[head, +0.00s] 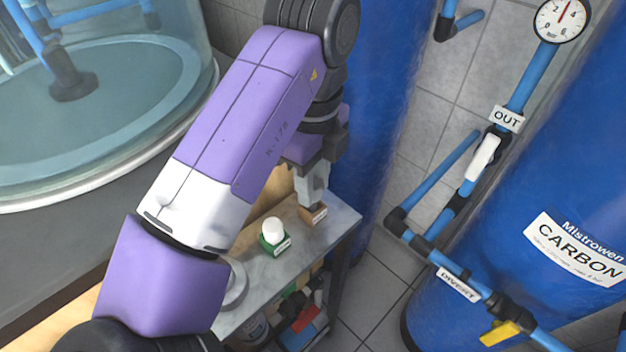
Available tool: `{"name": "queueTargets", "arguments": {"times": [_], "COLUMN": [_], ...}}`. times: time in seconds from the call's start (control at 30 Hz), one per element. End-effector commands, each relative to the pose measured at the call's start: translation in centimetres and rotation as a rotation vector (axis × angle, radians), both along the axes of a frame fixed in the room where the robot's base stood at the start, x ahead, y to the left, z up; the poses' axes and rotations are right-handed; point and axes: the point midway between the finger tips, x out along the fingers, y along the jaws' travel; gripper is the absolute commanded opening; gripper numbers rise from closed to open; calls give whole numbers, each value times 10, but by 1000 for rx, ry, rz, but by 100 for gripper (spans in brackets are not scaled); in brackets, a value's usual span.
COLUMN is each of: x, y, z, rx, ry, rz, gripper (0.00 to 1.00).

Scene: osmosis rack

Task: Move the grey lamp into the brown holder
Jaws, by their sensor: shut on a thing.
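My gripper (312,196) is at the right end of a small grey metal bench, pointing down over the brown holder (320,213). It is shut on the grey lamp, which I cannot tell apart from the grey fingers at this size. The brown holder is a small block with a pale label on its front, standing near the bench's right edge. The fingers hide its top and left part. I cannot tell whether the lamp is inside the holder or just above it.
A green holder (275,246) with a white lamp (272,229) stands left of the brown one. A round grey dish (236,284) is at the bench's (335,232) left. A blue tank (368,130) rises close behind; blue pipes (428,252) and the carbon tank (560,200) are at right.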

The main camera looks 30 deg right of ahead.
Motion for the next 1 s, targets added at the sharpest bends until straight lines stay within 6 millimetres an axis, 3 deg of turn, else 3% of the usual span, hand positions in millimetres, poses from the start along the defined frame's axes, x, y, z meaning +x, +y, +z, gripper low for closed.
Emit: {"name": "queueTargets", "arguments": {"times": [0.97, 1.0], "x": [0, 0], "y": [0, 0], "z": [-27, -27], "rx": [0, 0], "ry": [0, 0], "rz": [0, 0], "gripper": [5, 32]}}
